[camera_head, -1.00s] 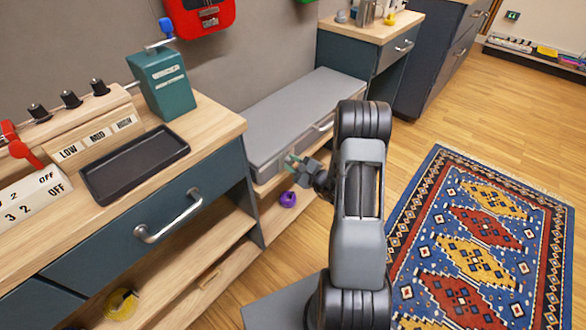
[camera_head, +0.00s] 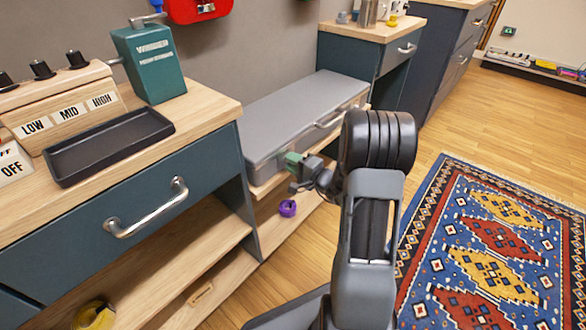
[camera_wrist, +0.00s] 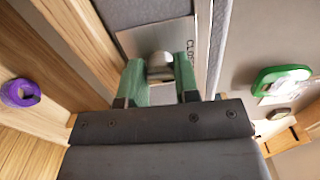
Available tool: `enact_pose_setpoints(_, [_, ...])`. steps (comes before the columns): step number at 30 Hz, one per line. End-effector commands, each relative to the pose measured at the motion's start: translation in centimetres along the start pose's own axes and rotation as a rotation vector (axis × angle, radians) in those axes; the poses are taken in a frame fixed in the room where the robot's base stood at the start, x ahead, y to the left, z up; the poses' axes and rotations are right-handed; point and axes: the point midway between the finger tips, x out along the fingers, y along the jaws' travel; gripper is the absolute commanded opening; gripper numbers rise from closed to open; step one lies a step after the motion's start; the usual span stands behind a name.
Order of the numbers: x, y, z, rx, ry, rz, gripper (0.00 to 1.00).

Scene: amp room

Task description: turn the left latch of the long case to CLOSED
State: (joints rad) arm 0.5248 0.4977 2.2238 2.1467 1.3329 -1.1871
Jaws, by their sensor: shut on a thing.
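The long grey case (camera_head: 300,108) lies on a low shelf against the wall, with a handle on its front. My gripper (camera_head: 293,161) is at the left end of its front side. In the wrist view its green fingers (camera_wrist: 160,78) are shut on the left latch (camera_wrist: 159,62), a small metal knob. A pale metal plate (camera_wrist: 135,42) lies behind the latch. Part of a label starting "CLO" shows beside the right finger; the rest is hidden. The latch's exact angle is hard to tell, and my gripper hides it in the head view.
A purple ring (camera_head: 287,208) lies on the lower shelf below the case. A counter with a drawer (camera_head: 150,205) stands close on the left, carrying a black tray (camera_head: 108,147) and a teal box (camera_head: 150,65). A patterned rug (camera_head: 490,245) covers the floor at right.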

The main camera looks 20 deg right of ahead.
Motion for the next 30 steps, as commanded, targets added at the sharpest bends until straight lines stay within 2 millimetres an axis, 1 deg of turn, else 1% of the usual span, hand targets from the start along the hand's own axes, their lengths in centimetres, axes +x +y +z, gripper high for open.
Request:
enact_pose_setpoints(1, [-0.03, 0.28, 0.03, -0.013, 0.000, 0.001, 0.06])
enact_pose_setpoints(7, [-0.03, 0.17, 0.03, -0.044, -0.001, 0.003, 0.06])
enact_pose_setpoints(20, [-0.03, 0.10, 0.04, -0.050, -0.001, 0.003, 0.06])
enact_pose_setpoints(21, [-0.03, 0.10, 0.04, -0.050, -0.001, 0.003, 0.32])
enact_pose_setpoints(28, [-0.01, 0.05, 0.02, -0.050, 0.000, 0.002, 0.54])
enact_pose_setpoints(30, [-0.01, 0.04, 0.01, -0.050, 0.000, 0.001, 0.55])
